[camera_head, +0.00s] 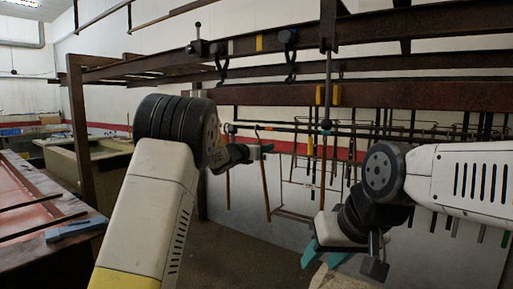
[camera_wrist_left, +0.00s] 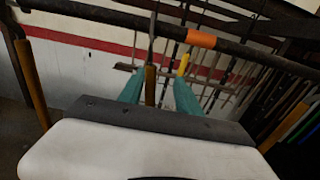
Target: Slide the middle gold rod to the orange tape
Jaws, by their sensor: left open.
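In the left wrist view the middle gold rod (camera_wrist_left: 150,86) hangs from a dark rail (camera_wrist_left: 110,17) by a thin hook. My left gripper (camera_wrist_left: 158,92) is open, with one teal finger on each side of this rod; I cannot tell whether either touches it. The orange tape (camera_wrist_left: 201,39) is a band on the rail, right of the rod. Another gold rod (camera_wrist_left: 33,85) hangs at the left. In the head view my left gripper (camera_head: 268,148) is beside the upper part of the middle rod (camera_head: 265,190). My right gripper (camera_head: 324,257) is open and empty, low and away from the rods.
A yellow-topped bar (camera_wrist_left: 183,66) shows behind the right finger. A rack of several hanging dark tools (camera_head: 440,215) stands behind. Rusty beams (camera_head: 400,95) cross above my arms. A bench (camera_head: 40,225) stands at the left. The rail between rod and tape looks clear.

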